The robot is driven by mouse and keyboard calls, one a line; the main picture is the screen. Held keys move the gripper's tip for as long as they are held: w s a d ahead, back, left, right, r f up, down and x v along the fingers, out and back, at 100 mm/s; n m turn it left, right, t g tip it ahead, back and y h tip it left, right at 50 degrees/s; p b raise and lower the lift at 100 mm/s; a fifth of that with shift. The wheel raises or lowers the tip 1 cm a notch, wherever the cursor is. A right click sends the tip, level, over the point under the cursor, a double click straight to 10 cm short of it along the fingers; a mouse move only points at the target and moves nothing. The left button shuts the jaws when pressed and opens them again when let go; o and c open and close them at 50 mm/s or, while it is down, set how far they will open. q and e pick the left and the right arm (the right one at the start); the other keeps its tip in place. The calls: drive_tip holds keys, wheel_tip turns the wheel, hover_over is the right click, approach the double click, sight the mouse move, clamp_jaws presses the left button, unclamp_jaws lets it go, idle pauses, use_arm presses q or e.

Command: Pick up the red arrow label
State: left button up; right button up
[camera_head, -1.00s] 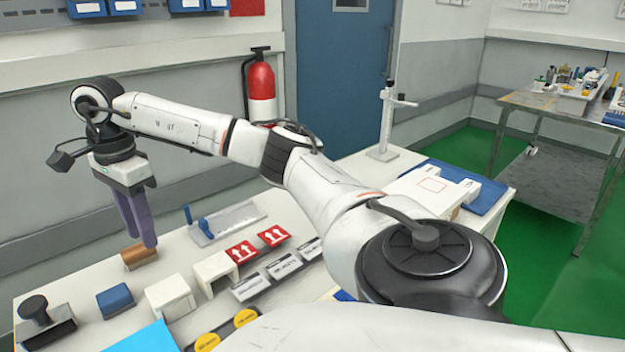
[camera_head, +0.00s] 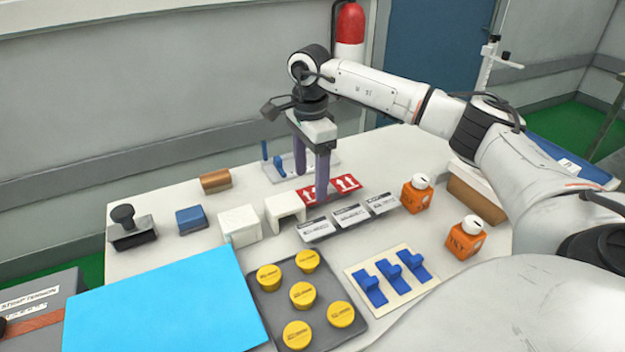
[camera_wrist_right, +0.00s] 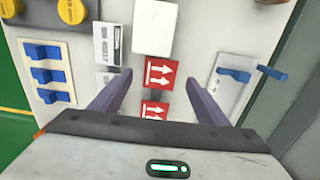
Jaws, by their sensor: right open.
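Two red labels with white arrows lie side by side on the white table: a left one (camera_head: 307,196) and a right one (camera_head: 346,184). In the right wrist view they show as an upper one (camera_wrist_right: 159,72) and a lower one (camera_wrist_right: 154,110). My right gripper (camera_head: 311,185) points down above the left label, its purple fingers apart and empty; one finger hides part of that label. In the wrist view the fingertips (camera_wrist_right: 146,77) flank the upper label. I cannot tell how high above it they are. My left gripper is not in view.
White blocks (camera_head: 239,226) and white printed labels (camera_head: 350,217) lie just in front of the red labels. A blue-handled holder (camera_head: 280,163) stands behind. Orange bottles (camera_head: 466,238) are at the right, and a tray of yellow caps (camera_head: 262,308) is in front.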

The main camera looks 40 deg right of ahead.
sight(310, 195)
drive_tip(key=shift+f, duration=1.35)
drive_tip(key=shift+f, duration=0.25)
drive_tip(key=c, duration=1.1)
